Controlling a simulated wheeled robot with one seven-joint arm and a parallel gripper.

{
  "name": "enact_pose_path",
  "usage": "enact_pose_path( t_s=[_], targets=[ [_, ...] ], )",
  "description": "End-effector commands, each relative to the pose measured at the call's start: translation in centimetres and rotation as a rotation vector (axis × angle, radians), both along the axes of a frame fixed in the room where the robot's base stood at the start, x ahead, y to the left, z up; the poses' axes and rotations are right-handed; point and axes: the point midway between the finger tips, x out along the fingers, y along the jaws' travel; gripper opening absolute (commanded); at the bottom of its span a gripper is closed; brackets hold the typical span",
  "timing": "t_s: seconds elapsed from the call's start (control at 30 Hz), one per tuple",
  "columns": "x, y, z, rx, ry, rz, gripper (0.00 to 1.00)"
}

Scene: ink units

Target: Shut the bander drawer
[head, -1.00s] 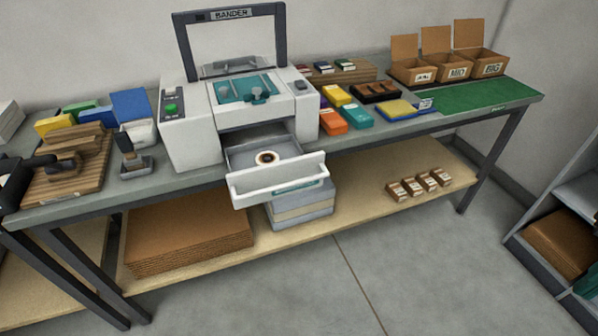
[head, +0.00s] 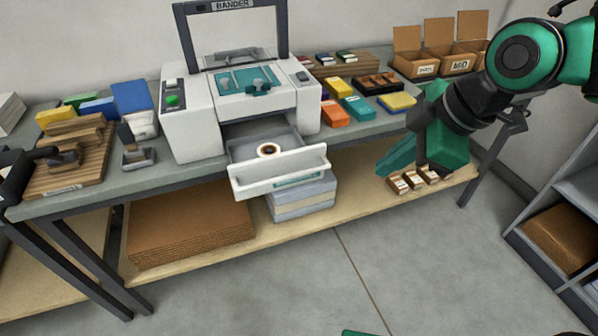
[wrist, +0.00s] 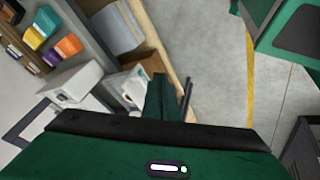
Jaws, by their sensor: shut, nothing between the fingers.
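The white bander (head: 188,125) stands on the bench in the head view. Its drawer (head: 280,172) is pulled out toward the front, with a small dark-and-tan ring (head: 268,150) inside. My gripper (head: 385,168) is shut and empty, to the right of the drawer front and apart from it, in front of the bench edge. In the wrist view my gripper's green fingers (wrist: 160,95) point toward the lower shelf. The bander (wrist: 75,82) shows at the left there, and a white box-like part beside the fingers is hard to make out.
The bench top holds coloured ink blocks (head: 333,112) and cardboard boxes (head: 408,66) at the right. A lower shelf carries a brown cardboard stack (head: 190,228), a grey stack (head: 303,200) and small packs. Open floor lies in front. A shelf unit (head: 570,205) stands at the right.

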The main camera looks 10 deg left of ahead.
Motion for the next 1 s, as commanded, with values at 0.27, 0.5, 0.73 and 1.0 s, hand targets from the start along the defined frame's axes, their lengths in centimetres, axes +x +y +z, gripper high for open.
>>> enact_pose_path(
  t_s=[0.27,0.5,0.73,1.0],
  targets=[
    [-3.8,9.2,1.8,0.051,-0.134,0.419,0.0],
    [-3.8,10.8,0.2,0.053,-0.14,0.446,0.0],
    [-3.1,12.8,-3.1,0.052,-0.139,0.445,0.0],
    [-2.4,15.1,-6.7,0.052,-0.139,0.444,0.0]
  ],
)
